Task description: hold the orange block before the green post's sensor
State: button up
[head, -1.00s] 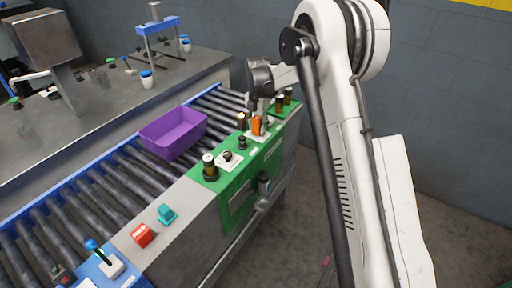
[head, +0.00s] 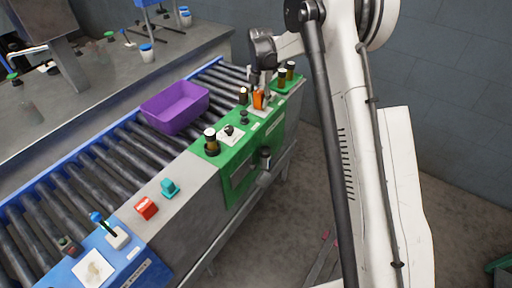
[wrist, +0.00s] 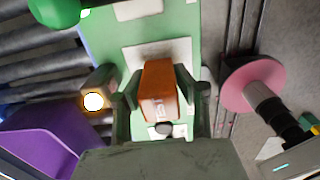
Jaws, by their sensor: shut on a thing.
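The orange block (wrist: 158,92) is between the two fingers of my gripper (wrist: 160,100) in the wrist view. My gripper is shut on it. In the head view the orange block (head: 258,99) shows below my gripper, over the green panel (head: 240,158). A small brown post with a glowing round lamp or sensor face (wrist: 93,101) stands just left of the left finger in the wrist view. It appears in the head view as a dark amber post (head: 243,95) close beside the block. I cannot tell the exact gap between them.
A purple bin (head: 175,107) sits on the roller conveyor (head: 100,170) left of the panel. Another dark post (head: 211,142) stands at the panel's near end. A pink disc (wrist: 253,83) is at right in the wrist view.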

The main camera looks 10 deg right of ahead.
jog(key=shift+r+p, duration=1.85)
jog(key=shift+r, duration=2.95)
jog(key=shift+s+f, duration=0.1)
